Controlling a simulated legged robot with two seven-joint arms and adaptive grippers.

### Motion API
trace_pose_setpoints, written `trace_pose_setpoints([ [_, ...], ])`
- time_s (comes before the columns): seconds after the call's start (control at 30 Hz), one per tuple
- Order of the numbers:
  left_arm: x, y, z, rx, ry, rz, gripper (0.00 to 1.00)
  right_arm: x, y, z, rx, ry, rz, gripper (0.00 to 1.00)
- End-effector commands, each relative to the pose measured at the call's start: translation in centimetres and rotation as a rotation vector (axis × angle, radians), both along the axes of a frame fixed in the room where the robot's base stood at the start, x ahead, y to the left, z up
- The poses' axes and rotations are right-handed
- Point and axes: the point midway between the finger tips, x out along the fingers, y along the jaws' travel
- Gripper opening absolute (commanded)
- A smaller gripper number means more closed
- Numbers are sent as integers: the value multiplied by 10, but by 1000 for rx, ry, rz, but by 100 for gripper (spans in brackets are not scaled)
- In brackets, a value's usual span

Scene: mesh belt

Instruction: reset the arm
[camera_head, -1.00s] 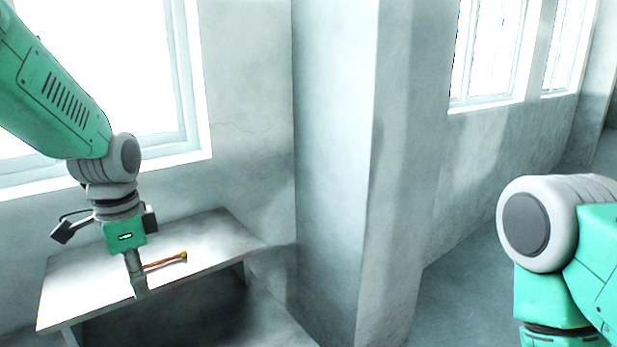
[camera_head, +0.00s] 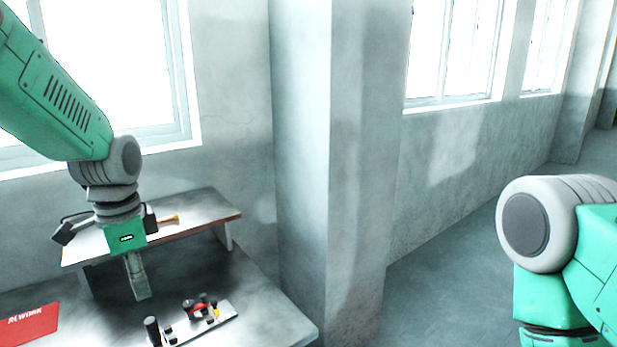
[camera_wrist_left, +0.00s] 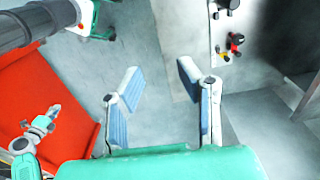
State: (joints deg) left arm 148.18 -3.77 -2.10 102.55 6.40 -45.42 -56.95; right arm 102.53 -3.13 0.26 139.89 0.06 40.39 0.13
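My left arm comes in from the left, and its gripper (camera_head: 138,280) hangs pointing down above the grey workbench (camera_head: 262,300). In the left wrist view the two blue-padded fingers (camera_wrist_left: 158,80) stand apart with nothing between them, so it is open and empty. My right arm shows only as a green and grey joint at the right edge; its gripper is out of view.
A fixture plate (camera_head: 212,322) with black knobs and red and yellow parts lies on the bench. A red "REWORK" panel (camera_head: 30,322) is at left. A raised shelf (camera_head: 205,212) behind holds an orange-handled tool (camera_head: 170,220). A concrete pillar (camera_head: 300,150) stands to the right.

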Motion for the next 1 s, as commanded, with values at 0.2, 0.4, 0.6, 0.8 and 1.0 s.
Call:
trace_pose_setpoints([
  [0.2, -7, 7, -50, 6, 7, 54, 31, 1, 0, -13, 0, -1, 0, 0],
  [0.4, -20, 7, -102, 17, 3, 123, 31, 1, 0, -27, 0, -2, 0, 0],
  [0.6, -43, 6, -178, 34, -3, 222, 31, 0, 0, -48, 0, -1, 0, 0],
  [0.8, -101, 9, -303, 48, -8, 394, 31, 0, 0, -88, 0, -1, 0, 0],
  [1.0, -194, 10, -422, 33, -22, 615, 31, 0, 1, -134, 0, -1, 0, 0],
])
